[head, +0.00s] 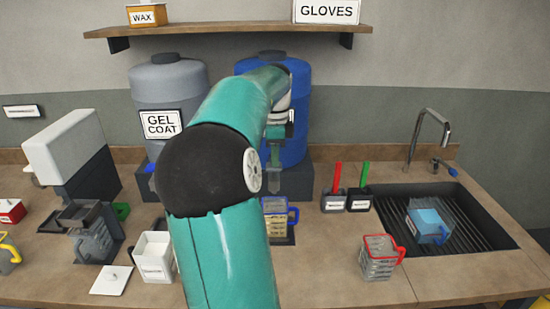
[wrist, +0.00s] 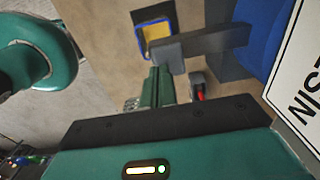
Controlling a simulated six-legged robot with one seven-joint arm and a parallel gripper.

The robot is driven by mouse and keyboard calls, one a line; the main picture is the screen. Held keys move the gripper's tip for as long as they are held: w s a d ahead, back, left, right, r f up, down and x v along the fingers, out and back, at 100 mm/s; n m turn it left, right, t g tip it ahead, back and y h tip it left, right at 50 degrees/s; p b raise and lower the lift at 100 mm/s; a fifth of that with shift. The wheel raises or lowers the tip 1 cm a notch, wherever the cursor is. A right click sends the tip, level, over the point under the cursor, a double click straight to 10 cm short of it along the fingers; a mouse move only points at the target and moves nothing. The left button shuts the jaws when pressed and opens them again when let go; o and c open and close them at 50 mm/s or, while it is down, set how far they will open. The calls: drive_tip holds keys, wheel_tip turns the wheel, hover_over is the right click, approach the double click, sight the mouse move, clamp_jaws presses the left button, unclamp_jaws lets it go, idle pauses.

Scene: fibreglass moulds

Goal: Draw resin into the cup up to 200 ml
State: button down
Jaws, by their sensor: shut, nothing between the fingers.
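A clear cup with a blue rim and handle (head: 274,219) stands under the tap of the blue drum (head: 296,125). Yellowish resin shows inside it; its level against the marks is too small to read. The wrist view shows the cup from above (wrist: 156,34), with the yellow resin in it. The grey tap (wrist: 208,42) reaches over the cup's near side. My gripper (wrist: 160,78) is shut and empty, its fingertips at the tap's end; whether they touch it I cannot tell. In the head view my arm hides part of the drum.
A grey gel coat drum (head: 165,95) and a white container (head: 153,256) are left.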

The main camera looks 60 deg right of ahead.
drive_tip(key=shift+f, duration=0.25)
drive_tip(key=shift+f, duration=1.3)
drive_tip(key=shift+r, duration=0.5)
wheel_tip(320, 180, up, 13)
drive_tip(key=shift+r, duration=0.2)
idle(0.4)
